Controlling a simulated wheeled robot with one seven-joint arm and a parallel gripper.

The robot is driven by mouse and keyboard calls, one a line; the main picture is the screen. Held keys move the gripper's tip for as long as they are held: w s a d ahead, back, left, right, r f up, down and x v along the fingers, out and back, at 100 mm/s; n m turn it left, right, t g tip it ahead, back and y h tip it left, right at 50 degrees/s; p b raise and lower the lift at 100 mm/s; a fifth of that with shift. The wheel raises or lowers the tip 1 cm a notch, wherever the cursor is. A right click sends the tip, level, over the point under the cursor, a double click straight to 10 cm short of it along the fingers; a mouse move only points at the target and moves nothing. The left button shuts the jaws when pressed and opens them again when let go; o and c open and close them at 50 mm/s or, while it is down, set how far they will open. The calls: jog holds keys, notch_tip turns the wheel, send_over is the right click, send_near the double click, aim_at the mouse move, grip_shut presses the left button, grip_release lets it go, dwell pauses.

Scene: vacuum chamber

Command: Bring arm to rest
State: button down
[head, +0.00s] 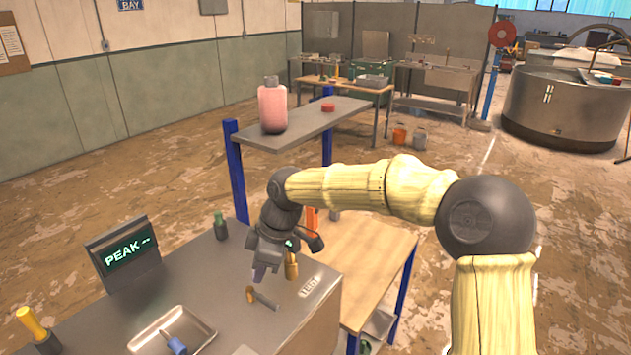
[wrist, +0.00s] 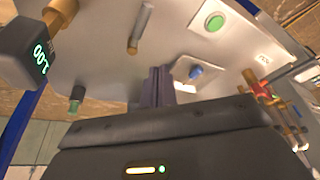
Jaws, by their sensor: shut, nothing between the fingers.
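My arm (head: 385,190) reaches in from the right over the grey workbench (head: 215,275), with its wrist bent down. My gripper (head: 259,275) points down above the bench top, just left of a brass fitting (head: 291,268) and above a small brass-headed tool (head: 262,298). In the wrist view, the two fingers of my gripper (wrist: 159,85) are together with nothing between them. The gap between the fingertips and the bench is hard to judge.
A PEAK display (head: 127,250), a dark green bottle (head: 220,227) and a metal tray (head: 150,333) are on the bench. Behind, a blue-posted shelf (head: 300,125) carries a pink bottle (head: 272,107) and a red puck (head: 328,108). The wrist view shows a green button (wrist: 214,22).

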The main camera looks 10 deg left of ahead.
jog(key=s+d+f+m+t+h+b, duration=0.1)
jog(key=d+f+m, duration=0.4)
jog(key=d, duration=0.5)
jog(key=s+d+f+m+t+h+b, duration=0.15)
jog(key=d+f+m, duration=0.3)
jog(key=d, duration=0.55)
jog(key=s+d+f+m+b, duration=0.1)
jog(key=s+d+m, duration=0.3)
jog(key=d, duration=0.3)
jog(key=s+d+f+m+h+b, duration=0.1)
jog(key=s+d+m, duration=0.4)
jog(key=d+m, duration=0.1)
jog(key=shift+d+f+m+t, duration=0.35)
jog(key=shift+d+f+t, duration=0.1)
jog(key=shift+d, duration=0.35)
